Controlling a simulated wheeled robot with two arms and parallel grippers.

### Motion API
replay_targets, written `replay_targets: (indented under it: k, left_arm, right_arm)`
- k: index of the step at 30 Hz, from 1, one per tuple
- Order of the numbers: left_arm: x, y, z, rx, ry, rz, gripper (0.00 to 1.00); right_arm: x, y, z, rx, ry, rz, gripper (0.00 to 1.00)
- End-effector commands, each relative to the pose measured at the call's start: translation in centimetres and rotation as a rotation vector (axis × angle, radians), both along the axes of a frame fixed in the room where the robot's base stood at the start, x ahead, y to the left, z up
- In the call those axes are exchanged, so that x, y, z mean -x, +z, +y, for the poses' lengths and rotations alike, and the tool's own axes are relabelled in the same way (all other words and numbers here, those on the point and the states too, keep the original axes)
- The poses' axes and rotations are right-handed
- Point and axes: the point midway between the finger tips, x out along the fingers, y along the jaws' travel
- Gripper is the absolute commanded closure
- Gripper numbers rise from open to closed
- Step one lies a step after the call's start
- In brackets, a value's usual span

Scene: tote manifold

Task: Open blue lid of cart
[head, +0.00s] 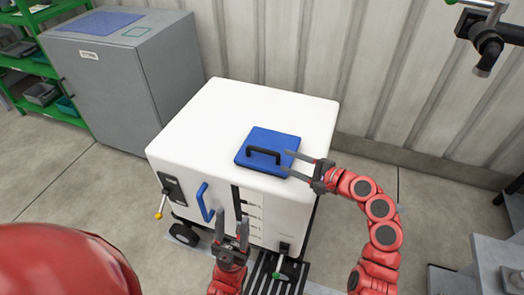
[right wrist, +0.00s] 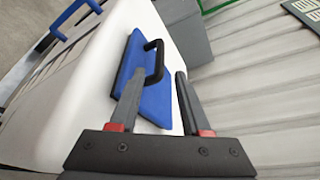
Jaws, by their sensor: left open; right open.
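The white cart (head: 200,115) stands in the middle of the head view. Its blue lid (head: 285,139) lies flat and closed on the top, with a black handle (head: 264,153) on it. My right gripper (head: 287,164) is open at the right edge of the lid, its fingers pointing left towards the handle. In the right wrist view the lid (right wrist: 157,105) and its black handle (right wrist: 158,62) show beyond the open, empty fingers. My left gripper (head: 232,226) is open and empty in front of the cart, below the blue side handle (head: 204,202).
A grey cabinet (head: 110,85) stands at the back left beside green shelving (head: 50,70). A ribbed wall (head: 390,90) runs behind the cart. A yellow-tipped lever (head: 160,205) sticks out at the cart's front left. The cart top around the lid is clear.

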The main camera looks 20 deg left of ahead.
Motion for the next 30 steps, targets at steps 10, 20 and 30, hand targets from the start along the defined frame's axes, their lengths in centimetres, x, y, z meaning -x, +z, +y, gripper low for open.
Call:
replay_targets:
  k: [10,20,30]
  left_arm:
    - [0.0,-1.0,0.0,0.000,0.000,0.000,0.50]
    - [0.0,-1.4,0.0,0.000,0.000,0.000,0.50]
    - [0.0,-1.4,0.0,0.000,0.000,0.000,0.50]
  right_arm:
    - [-2.6,-1.8,7.4,0.001,0.004,-0.001,0.53]
    - [-3.9,-2.4,10.0,0.002,0.000,-0.003,0.53]
    - [-3.9,-2.4,10.1,0.001,-0.002,-0.002,0.67]
